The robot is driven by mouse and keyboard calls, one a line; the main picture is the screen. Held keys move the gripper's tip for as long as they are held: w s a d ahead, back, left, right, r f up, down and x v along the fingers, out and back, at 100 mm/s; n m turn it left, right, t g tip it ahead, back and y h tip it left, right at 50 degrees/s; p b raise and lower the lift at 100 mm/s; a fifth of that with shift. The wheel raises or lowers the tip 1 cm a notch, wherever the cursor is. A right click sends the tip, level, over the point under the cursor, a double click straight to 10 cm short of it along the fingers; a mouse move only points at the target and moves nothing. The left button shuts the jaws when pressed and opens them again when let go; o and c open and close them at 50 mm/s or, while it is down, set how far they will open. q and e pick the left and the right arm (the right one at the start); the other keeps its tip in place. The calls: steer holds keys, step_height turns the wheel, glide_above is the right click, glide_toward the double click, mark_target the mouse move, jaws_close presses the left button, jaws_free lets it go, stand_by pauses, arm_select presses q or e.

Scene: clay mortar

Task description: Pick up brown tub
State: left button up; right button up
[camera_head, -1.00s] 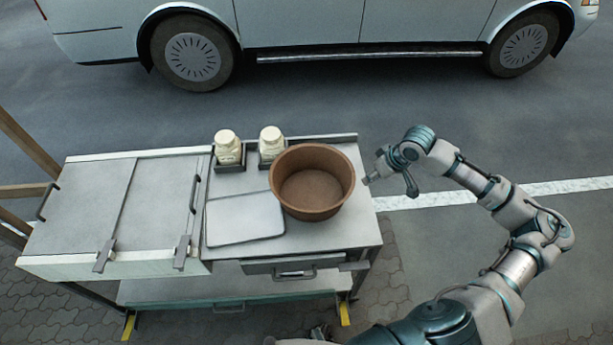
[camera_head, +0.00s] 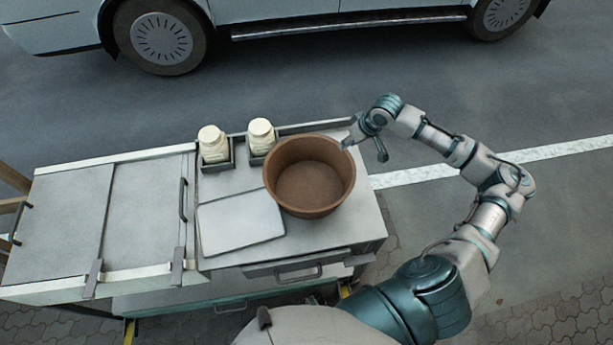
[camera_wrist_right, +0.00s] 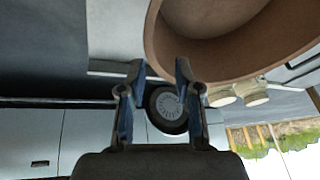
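The brown tub (camera_head: 309,187) is a round, open, empty bowl standing upright on the right part of the grey cart top. My right gripper (camera_head: 364,149) is at its upper right side, with one fingertip close to the rim. The right wrist view shows the gripper (camera_wrist_right: 160,72) with its two fingers apart and nothing held between them. The tub's wall (camera_wrist_right: 185,48) is just beyond the right-hand finger there; I cannot tell whether they touch. My left gripper is not in view.
A flat grey tray (camera_head: 241,224) lies left of the tub. Two white jars (camera_head: 213,144) (camera_head: 261,137) stand in dark holders behind it. The cart (camera_head: 350,228) has a raised back edge. A van (camera_head: 345,8) is parked beyond open asphalt.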

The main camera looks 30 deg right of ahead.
mark_target(334, 153)
steer(key=x, duration=0.2)
steer(key=shift+w+f, duration=0.15)
steer(key=shift+f, duration=0.25)
steer(key=x, duration=0.4)
steer(key=shift+w+a+f+b, duration=0.15)
steer(key=shift+w+b, duration=0.15)
steer(key=shift+w, duration=0.1)
steer(key=shift+w+f, duration=0.1)
steer(key=shift+f, duration=0.05)
steer(key=c, duration=0.6)
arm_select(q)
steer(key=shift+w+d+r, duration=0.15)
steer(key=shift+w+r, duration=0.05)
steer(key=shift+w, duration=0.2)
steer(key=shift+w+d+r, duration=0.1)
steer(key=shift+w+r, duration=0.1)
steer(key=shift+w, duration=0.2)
arm_select(e)
jaws_close()
